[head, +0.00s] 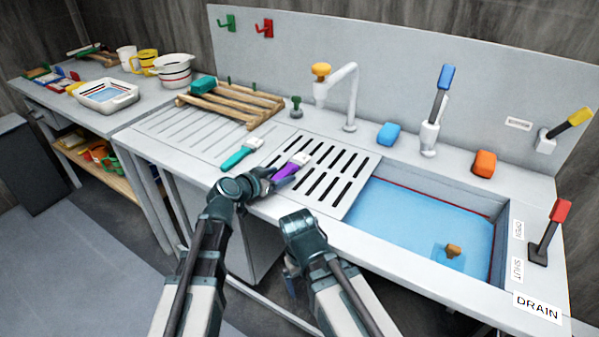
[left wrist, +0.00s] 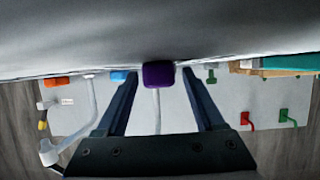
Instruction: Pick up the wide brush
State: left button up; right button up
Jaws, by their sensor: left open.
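A purple-handled brush (head: 287,170) with a pale head lies on the counter at the left end of the slotted drain grate. A teal-handled brush (head: 236,159), also pale-headed, lies to its left. I cannot tell for sure which is the wide one. My left gripper (head: 281,181) is low over the counter's front edge, at the purple handle. In the left wrist view the purple handle end (left wrist: 158,75) sits between the open fingers, with a gap on both sides. My right gripper (head: 291,270) hangs in front of the counter, mostly hidden behind its own wrist.
The slotted grate (head: 366,163) covers the left part of the sink, whose blue basin (head: 410,220) lies to the right. A wooden rack (head: 222,108) with a teal block stands behind the brushes. A tap (head: 348,95), blue sponge (head: 388,134) and orange sponge (head: 484,163) are farther back.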

pick_arm(q)
jog(key=shift+a, duration=0.15)
jog(key=shift+c, duration=0.7)
grip_shut()
jog(key=shift+r, duration=0.1)
